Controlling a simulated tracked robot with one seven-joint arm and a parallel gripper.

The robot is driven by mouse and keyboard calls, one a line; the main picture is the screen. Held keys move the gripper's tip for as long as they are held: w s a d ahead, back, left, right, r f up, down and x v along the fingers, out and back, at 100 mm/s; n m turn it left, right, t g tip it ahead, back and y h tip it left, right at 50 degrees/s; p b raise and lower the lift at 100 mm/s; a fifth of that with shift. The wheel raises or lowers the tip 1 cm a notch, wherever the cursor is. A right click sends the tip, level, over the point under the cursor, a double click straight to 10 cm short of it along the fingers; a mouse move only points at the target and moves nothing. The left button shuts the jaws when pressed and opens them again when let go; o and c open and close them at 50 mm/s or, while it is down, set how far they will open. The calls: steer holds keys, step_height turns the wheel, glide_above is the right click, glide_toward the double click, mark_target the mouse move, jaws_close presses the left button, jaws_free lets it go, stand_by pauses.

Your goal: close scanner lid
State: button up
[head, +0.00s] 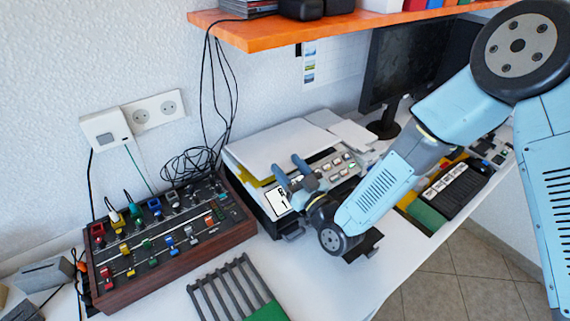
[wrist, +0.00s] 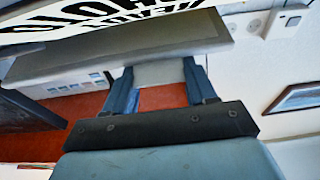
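The scanner (head: 340,166) stands on the white desk against the wall, with a row of buttons along its front. Its pale lid (head: 283,147) lies over the top; a yellow strip shows under its front left edge, and I cannot tell how far it is raised. My gripper (head: 289,169) is at the scanner's front, over the panel and near the lid's front edge. Its two blue fingers stand apart with nothing clearly held. In the wrist view my gripper (wrist: 163,75) shows spread fingers by a grey slab edge; contact cannot be told.
A wooden-framed control box (head: 165,240) with knobs and cables stands left of the scanner. A dark rack (head: 230,285) lies at the front. An orange shelf (head: 300,30) hangs above. A monitor (head: 400,65) stands behind, and a black device (head: 452,190) lies right.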

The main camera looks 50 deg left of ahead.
mark_target(294, 182)
steer(key=shift+o, duration=0.7)
steer(key=f, duration=0.2)
steer(key=d+f+h, duration=0.1)
steer(key=shift+w+f, duration=0.15)
steer(key=shift+f, duration=0.2)
steer(key=shift+o, duration=0.5)
steer(key=shift+d+f, duration=0.15)
steer(key=shift+d, duration=0.25)
steer(key=shift+y, duration=0.4)
steer(key=d, duration=0.4)
steer(key=s+d, duration=0.1)
steer(key=d, duration=0.6)
steer(key=shift+s+d+r, duration=0.25)
steer(key=shift+d+r, duration=0.1)
steer(key=shift+s, duration=0.1)
